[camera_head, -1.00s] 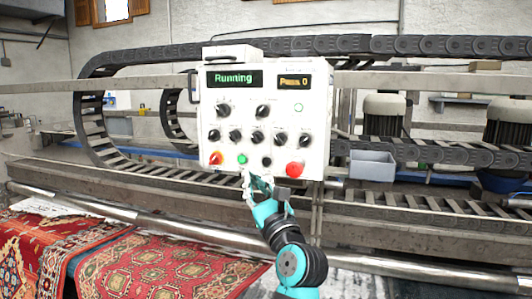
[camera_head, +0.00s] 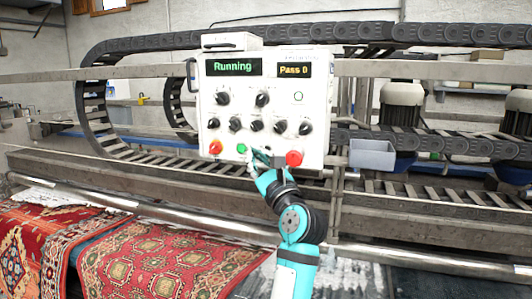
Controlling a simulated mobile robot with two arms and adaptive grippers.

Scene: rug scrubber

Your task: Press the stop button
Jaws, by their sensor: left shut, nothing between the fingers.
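A white control panel (camera_head: 203,122) stands in the middle of the head view. Its green display (camera_head: 233,66) reads "Running" and its amber display (camera_head: 293,70) reads "Pass 0". A large red button (camera_head: 294,158) is at the panel's lower right. My left gripper (camera_head: 256,156) is shut and empty at the panel's lower edge, between the green and red buttons. It partly covers the panel there; whether it touches the panel cannot be told. My right gripper is not in view.
Red patterned rugs (camera_head: 150,262) lie at the lower left. A metal roller and rail run across in front of the machine. Black cable chains (camera_head: 400,32) loop behind the panel. A grey bin (camera_head: 372,155) sits to the panel's right.

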